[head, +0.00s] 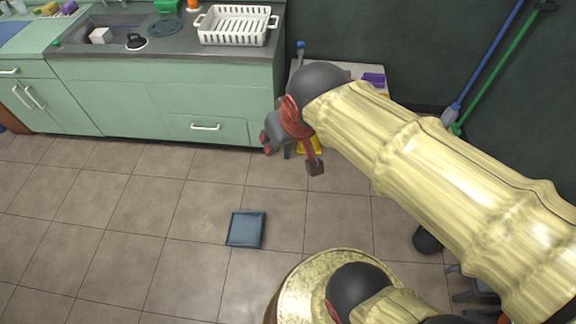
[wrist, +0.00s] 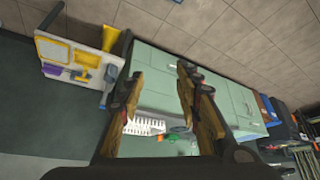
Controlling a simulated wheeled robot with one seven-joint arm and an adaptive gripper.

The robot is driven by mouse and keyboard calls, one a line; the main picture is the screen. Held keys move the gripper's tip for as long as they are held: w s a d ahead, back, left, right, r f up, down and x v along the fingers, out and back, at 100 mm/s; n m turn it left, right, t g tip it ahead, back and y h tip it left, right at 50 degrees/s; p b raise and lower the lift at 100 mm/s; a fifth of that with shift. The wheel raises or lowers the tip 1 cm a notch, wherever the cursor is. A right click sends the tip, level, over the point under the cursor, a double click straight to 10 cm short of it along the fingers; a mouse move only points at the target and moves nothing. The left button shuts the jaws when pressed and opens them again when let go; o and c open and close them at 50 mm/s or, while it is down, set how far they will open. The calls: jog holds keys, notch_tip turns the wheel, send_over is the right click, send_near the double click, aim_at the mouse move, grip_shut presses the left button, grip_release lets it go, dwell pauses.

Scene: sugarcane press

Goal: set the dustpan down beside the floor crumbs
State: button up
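A flat, dark blue square pan with a raised rim (head: 245,229), which looks like the dustpan, lies on the floor tiles in the middle of the head view. I cannot make out a handle on it. No crumbs can be told apart on the tiles. My gripper (head: 291,155) is above the floor, in front of the cabinet's right end, beyond and right of the pan. In the wrist view my gripper (wrist: 160,75) has its two fingers well apart with nothing between them. The pan is not seen in the wrist view.
Green cabinets (head: 130,105) with a sink and a white dish rack (head: 236,25) line the back. A yellow object (head: 312,146) stands partly hidden behind my gripper, by a white cart (wrist: 62,37). Blue and green poles (head: 490,70) lean at right. Floor at left is clear.

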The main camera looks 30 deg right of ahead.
jog(key=s+a, duration=0.2)
jog(key=s, duration=0.5)
jog(key=shift+f+n+y, duration=0.3)
jog(key=shift+n+y, duration=0.1)
jog(key=shift+a, duration=0.1)
